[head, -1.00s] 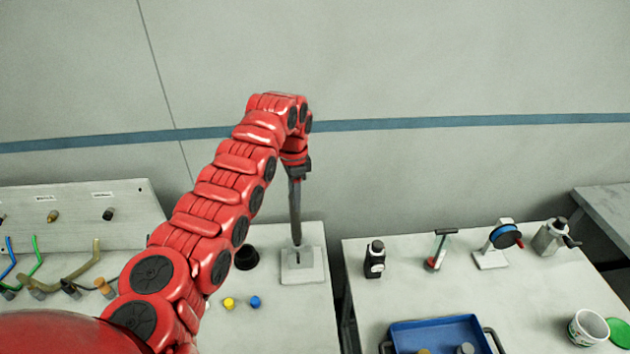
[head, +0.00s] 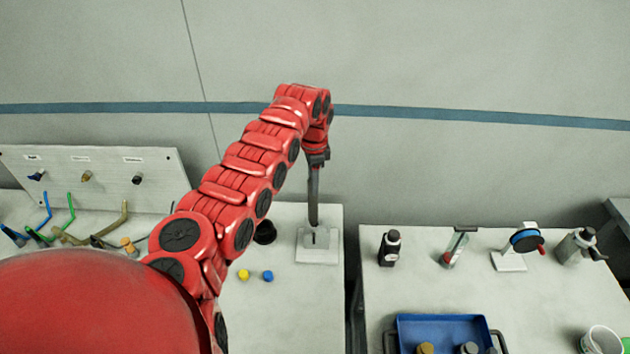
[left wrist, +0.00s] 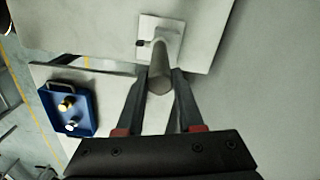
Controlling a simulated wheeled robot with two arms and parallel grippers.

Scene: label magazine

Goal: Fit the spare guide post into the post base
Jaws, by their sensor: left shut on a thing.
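My left gripper (head: 316,161) is shut on the upper part of the guide post (head: 313,196), a dark grey rod hanging nearly upright. The post's lower end is at the post base (head: 318,257), a pale square plate with a raised block, near the right edge of the left table. I cannot tell whether the end is in the base or just above it. In the left wrist view the gripper's fingers (left wrist: 162,76) close on the post (left wrist: 159,82), and the base (left wrist: 172,27) shows beyond it. My right gripper is not in view.
A black round cup (head: 265,233), a yellow cap (head: 244,275) and a blue cap (head: 267,276) are left of the base. A gap separates the right table, with a black bottle (head: 390,248) and blue tray (head: 440,322). A pegboard (head: 105,160) stands at left.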

